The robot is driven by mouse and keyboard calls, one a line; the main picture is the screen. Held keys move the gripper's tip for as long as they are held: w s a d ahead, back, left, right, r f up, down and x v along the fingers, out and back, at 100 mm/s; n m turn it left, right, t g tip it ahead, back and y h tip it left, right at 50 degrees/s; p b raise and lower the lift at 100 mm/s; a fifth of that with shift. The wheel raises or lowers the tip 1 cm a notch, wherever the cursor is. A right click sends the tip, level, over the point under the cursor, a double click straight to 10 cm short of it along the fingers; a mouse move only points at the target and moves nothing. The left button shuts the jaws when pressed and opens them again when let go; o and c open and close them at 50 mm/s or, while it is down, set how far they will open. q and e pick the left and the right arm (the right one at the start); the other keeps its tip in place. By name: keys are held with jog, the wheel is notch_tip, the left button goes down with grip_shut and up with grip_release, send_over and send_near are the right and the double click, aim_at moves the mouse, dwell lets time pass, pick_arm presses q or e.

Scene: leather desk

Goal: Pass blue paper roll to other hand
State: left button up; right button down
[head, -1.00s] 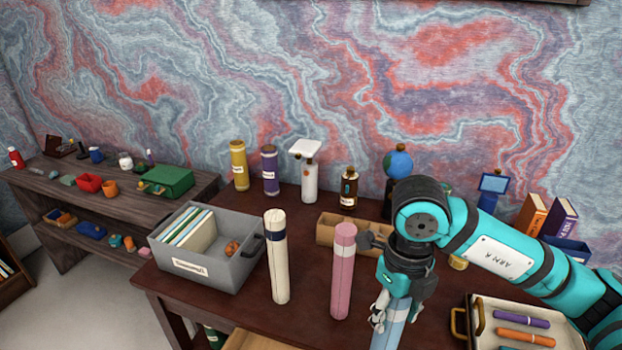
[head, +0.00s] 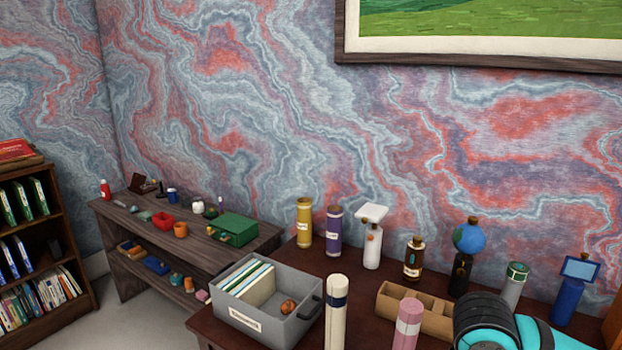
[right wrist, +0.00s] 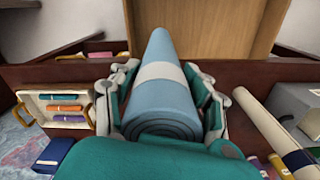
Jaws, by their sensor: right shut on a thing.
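The blue paper roll (right wrist: 160,105) is a light blue cylinder with a white band, in the middle of the right wrist view. My right gripper (right wrist: 168,85) is shut on it, with a finger along each side. In the head view only part of my right arm shows at the lower right edge, and neither the right gripper nor the blue roll is in frame. My left gripper is in neither view.
A cream roll (head: 336,312) and a pink roll (head: 407,325) stand upright on the desk. A grey file box (head: 285,325) sits at the desk's left end. Bottles and a globe (head: 469,238) line the back. A tray (right wrist: 62,100) shows in the wrist view.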

jog(key=n, duration=0.3)
jog(key=f+n, duration=0.1)
jog(key=n, duration=0.2)
jog(key=s+n, duration=0.1)
jog(key=n, duration=0.2)
jog(key=shift+a+f+n, duration=0.15)
jog(key=shift+a+n, duration=0.2)
jog(key=shift+n, duration=0.05)
jog(key=shift+w, duration=0.1)
